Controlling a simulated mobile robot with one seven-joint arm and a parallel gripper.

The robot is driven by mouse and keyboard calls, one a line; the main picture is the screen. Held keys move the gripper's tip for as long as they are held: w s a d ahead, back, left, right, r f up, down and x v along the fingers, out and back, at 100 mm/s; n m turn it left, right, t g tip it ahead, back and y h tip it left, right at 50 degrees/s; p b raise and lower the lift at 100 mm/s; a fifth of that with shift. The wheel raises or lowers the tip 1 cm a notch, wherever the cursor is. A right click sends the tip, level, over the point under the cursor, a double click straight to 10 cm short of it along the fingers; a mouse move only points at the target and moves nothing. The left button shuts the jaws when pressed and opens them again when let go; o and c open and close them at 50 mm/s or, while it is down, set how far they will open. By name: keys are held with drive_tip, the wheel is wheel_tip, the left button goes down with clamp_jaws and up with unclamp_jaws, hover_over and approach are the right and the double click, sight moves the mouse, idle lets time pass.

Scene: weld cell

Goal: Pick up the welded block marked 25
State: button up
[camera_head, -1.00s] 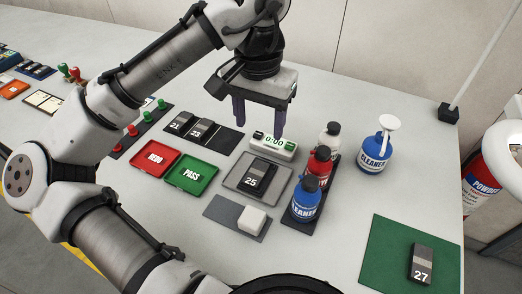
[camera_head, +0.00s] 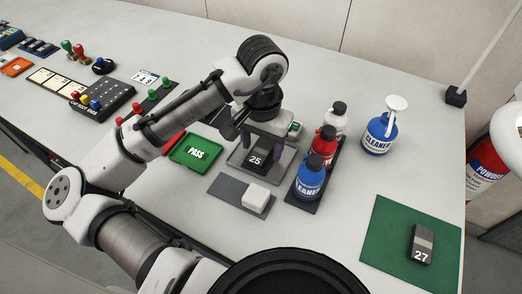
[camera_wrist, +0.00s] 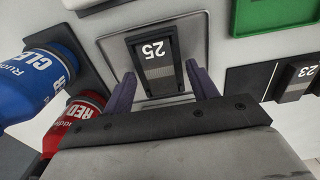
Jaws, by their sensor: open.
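The welded block marked 25 (camera_head: 257,159) is dark with a grey band and lies on a grey square plate (camera_head: 236,164) in the middle of the table. In the wrist view the block (camera_wrist: 154,58) shows from above, with its number upside down. My gripper (camera_head: 248,146) is low over the plate, at the far end of the block. In the wrist view my gripper (camera_wrist: 163,87) is open, with one purple finger on each side of the block's near end and a gap on both sides. It holds nothing. The fingertips' exact height is hard to tell.
Cleaner bottles, blue (camera_head: 309,180) and red (camera_head: 323,148), stand close to the right of the plate. A green PASS tray (camera_head: 196,153) is to the left. A white sponge-like block (camera_head: 256,196) lies in front. Block 27 (camera_head: 421,245) is on a green mat (camera_head: 385,235).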

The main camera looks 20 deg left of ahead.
drive_tip(key=shift+c, duration=0.5)
clamp_jaws()
